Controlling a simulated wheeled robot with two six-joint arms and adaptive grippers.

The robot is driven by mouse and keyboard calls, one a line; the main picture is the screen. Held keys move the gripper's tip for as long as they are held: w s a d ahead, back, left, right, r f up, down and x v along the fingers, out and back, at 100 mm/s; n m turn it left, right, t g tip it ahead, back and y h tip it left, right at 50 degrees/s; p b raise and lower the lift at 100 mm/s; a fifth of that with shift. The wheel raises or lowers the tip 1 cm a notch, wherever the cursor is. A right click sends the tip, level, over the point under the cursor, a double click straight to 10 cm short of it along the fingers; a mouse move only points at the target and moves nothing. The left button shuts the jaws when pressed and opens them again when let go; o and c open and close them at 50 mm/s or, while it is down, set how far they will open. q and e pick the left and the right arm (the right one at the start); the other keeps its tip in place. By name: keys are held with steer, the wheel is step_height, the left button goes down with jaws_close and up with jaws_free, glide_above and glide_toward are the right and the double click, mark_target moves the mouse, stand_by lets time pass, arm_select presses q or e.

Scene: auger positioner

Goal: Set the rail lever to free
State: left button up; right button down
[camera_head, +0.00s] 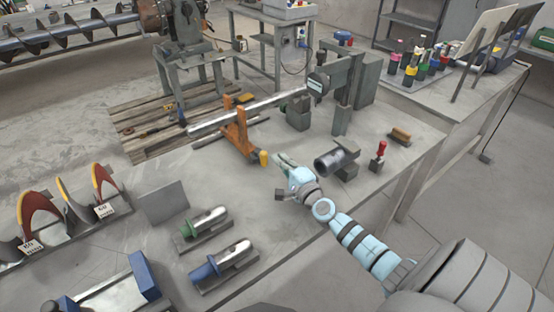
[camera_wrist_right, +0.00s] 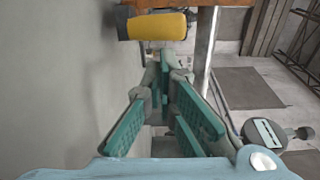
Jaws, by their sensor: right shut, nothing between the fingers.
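A short yellow handle (camera_head: 263,158), which looks like the rail lever, sits at the near foot of the orange stand (camera_head: 238,135) on the workbench. In the right wrist view the yellow handle (camera_wrist_right: 158,26) lies across the top, with a dark collar at its left end and the orange stand (camera_wrist_right: 205,3) behind. My right gripper (camera_head: 280,161) is just right of the handle, with a small gap. The right wrist view shows its teal-padded fingers (camera_wrist_right: 167,58) closed together at the tips, empty, pointing toward the handle. My left gripper is not in view.
A dark cylinder (camera_head: 335,160) on a block and a red-handled tool (camera_head: 379,157) stand right of my gripper. A brown brush-like block (camera_head: 400,136) lies near the bench edge. A metal bar (camera_head: 245,112) rests above the orange stand. Bare bench (camera_head: 210,172) lies to the left.

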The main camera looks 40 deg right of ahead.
steer(key=shift+w+d, duration=0.15)
steer(key=shift+w, duration=0.7)
steer(key=shift+r+p, duration=0.15)
steer(key=shift+p, duration=0.2)
steer(key=shift+a+m+h+p, duration=0.3)
steer(key=shift+m+h+p, duration=0.1)
steer(key=shift+h, duration=0.2)
